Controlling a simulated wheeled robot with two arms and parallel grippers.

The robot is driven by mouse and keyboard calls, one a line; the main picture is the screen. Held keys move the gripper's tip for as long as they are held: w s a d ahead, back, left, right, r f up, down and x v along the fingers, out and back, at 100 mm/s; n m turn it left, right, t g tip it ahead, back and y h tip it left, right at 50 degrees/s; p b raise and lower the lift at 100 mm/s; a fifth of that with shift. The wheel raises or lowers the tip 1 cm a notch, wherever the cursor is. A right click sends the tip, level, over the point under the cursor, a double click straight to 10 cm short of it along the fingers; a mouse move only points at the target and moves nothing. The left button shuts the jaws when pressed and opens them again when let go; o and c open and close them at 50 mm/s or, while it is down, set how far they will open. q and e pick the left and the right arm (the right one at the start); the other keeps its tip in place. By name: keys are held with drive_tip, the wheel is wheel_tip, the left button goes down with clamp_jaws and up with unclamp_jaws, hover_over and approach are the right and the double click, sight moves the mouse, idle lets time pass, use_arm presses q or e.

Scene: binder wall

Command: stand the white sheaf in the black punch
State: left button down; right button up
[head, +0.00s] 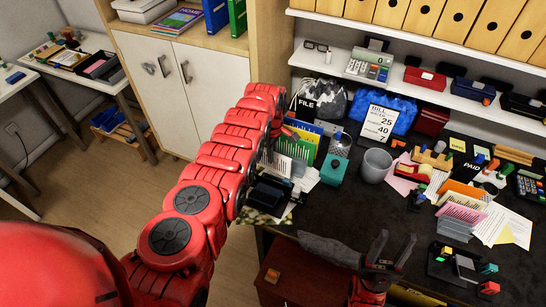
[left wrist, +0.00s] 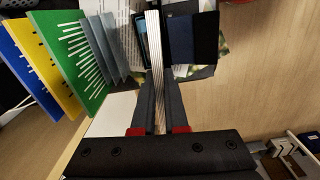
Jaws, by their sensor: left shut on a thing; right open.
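My left gripper (left wrist: 154,100) is shut on the white sheaf (left wrist: 155,50), a thin upright bundle of pale edges that runs up from between the fingers in the left wrist view. In the head view my red arm hides this gripper, and I cannot make out the sheaf there. A black device (head: 455,265) with a green block at the right front of the desk looks like the black punch, well to the right of my left arm. My right gripper (head: 393,250) is open and empty at the desk's front edge, left of that device.
Green, yellow and blue slotted boards (left wrist: 85,60) stand left of the sheaf, with grey dividers (left wrist: 112,45) between. Dark boxes (left wrist: 190,40) stand close on its right. A grey cup (head: 376,165) and a teal block (head: 334,170) stand mid-desk.

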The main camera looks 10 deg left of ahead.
sight(273, 169)
use_arm(q)
drive_tip(key=shift+s+d+f+n, duration=0.2)
drive_tip(key=shift+n, duration=0.1)
drive_tip(key=shift+s+d+f, duration=0.1)
drive_tip(key=shift+f, duration=0.2)
drive_tip(key=shift+f, duration=0.1)
wheel_tip(273, 169, down, 5)
drive_tip(key=b, duration=0.4)
drive_tip(key=shift+f+b, duration=0.2)
drive_tip(key=shift+b, duration=0.15)
drive_tip(key=shift+f, duration=0.3)
drive_tip(key=shift+f+b, duration=0.1)
drive_tip(key=shift+b, duration=0.25)
idle(0.3)
drive_tip(key=shift+f+b, duration=0.7)
